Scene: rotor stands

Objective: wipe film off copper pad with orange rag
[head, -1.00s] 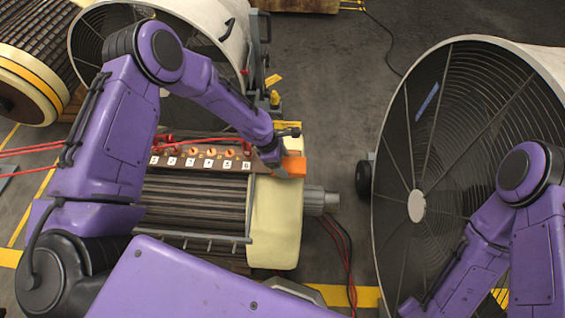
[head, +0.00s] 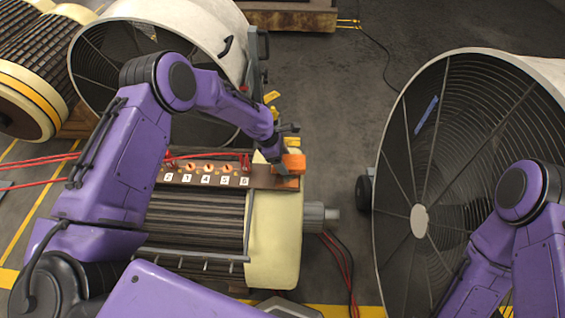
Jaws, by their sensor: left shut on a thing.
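The orange rag (head: 293,162) is a small block-like cloth at the right end of the brown terminal board (head: 262,178). My left gripper (head: 283,158) is shut on the rag and reaches in from the left, above the board. An orange-brown patch (head: 287,183), which looks like the copper pad, shows just below the rag in the picture. I cannot tell whether film is on it, nor whether the rag touches it. My right arm enters at the right, but its gripper is out of view.
The board has numbered white labels and red cables (head: 174,160) and lies on a cream-ended rotor (head: 272,240) with a grey shaft (head: 318,212). A large fan (head: 455,135) stands at right, another (head: 150,45) behind my left arm.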

